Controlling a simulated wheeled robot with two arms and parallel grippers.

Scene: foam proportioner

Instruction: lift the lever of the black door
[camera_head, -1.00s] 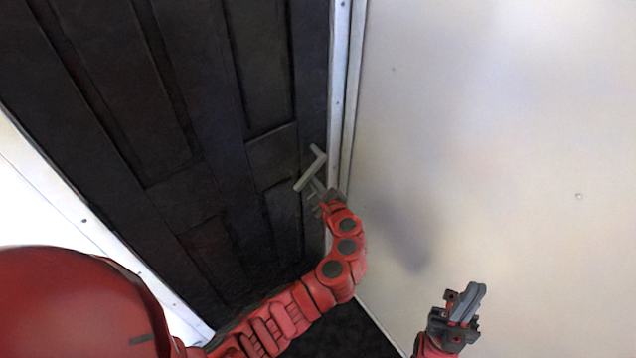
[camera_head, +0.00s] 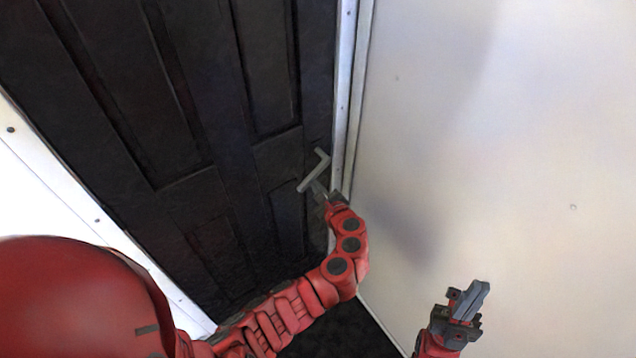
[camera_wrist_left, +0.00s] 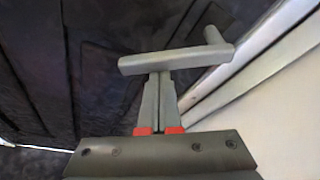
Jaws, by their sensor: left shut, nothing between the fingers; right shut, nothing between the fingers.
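The black door (camera_head: 220,150) is closed in its white frame, and its grey lever (camera_head: 314,172) is near the right edge. In the left wrist view the lever (camera_wrist_left: 175,62) crosses above my fingertips, with its bar roughly level. My left gripper (camera_head: 319,187) is shut and empty, just below the lever. In the left wrist view its fingers (camera_wrist_left: 160,82) reach up to the lever's underside; I cannot tell whether they touch. My right gripper (camera_head: 480,288) is shut and empty, at the lower right, away from the door.
A plain pale wall (camera_head: 500,120) stands to the right of the white door frame (camera_head: 346,90). Dark floor (camera_head: 340,330) shows at the bottom. The space between my right gripper and the door is clear.

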